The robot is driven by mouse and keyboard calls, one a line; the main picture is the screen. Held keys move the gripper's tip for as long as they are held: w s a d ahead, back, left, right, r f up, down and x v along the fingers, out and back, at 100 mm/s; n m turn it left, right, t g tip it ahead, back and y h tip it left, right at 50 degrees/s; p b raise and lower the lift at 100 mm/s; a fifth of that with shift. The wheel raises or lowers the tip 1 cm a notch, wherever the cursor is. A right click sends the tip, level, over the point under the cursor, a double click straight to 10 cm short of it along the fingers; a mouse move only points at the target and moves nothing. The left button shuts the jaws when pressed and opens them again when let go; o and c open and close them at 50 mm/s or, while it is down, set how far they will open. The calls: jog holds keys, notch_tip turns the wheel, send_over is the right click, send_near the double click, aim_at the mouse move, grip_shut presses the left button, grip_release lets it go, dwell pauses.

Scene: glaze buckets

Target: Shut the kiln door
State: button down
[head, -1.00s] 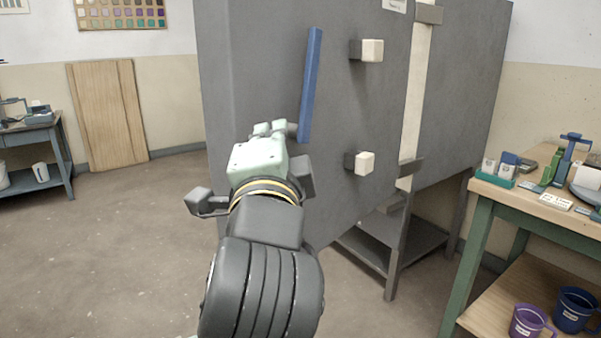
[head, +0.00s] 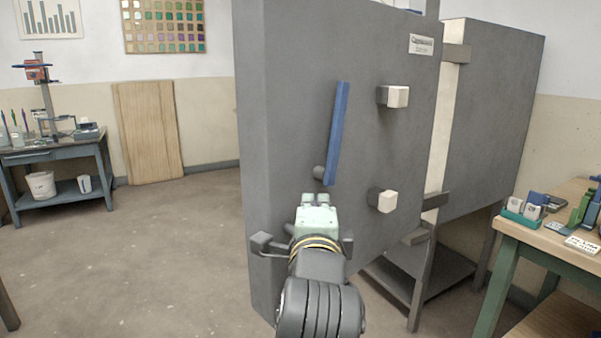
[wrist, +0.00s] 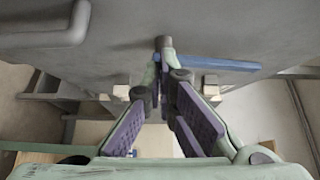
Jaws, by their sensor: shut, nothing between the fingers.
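The kiln door (head: 290,130) is a large grey panel standing open, swung out from the grey kiln (head: 495,110) behind it at the right. A pale edge strip (head: 445,120) shows in the gap between them. A long blue handle (head: 337,135) is on the door's face; it also shows in the wrist view (wrist: 220,65). My gripper (head: 316,198) is shut and empty, close to the door face just below the handle's lower end. In the wrist view its fingertips (wrist: 163,78) meet near the handle's round mount (wrist: 165,45). I cannot tell whether they touch.
Two pale-ended blocks (head: 393,97) stick out from the door right of the handle. The kiln stands on a grey frame (head: 420,285). A green-legged table (head: 545,245) is close at the right. The floor (head: 130,270) at the left is clear.

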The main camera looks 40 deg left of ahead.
aim_at(301, 181)
jog(key=p+x, duration=0.2)
jog(key=p, duration=0.3)
jog(key=p+x, duration=0.1)
jog(key=p, duration=0.4)
jog(key=shift+w+a+r, duration=0.2)
jog(key=shift+w, duration=0.1)
jog(key=shift+w+a+f+p, duration=0.15)
jog(key=shift+a+p, duration=0.05)
jog(key=shift+a, duration=0.8)
jog(key=shift+w+a+f+p, duration=0.15)
jog(key=shift+a+p, duration=0.05)
jog(key=shift+a, duration=0.8)
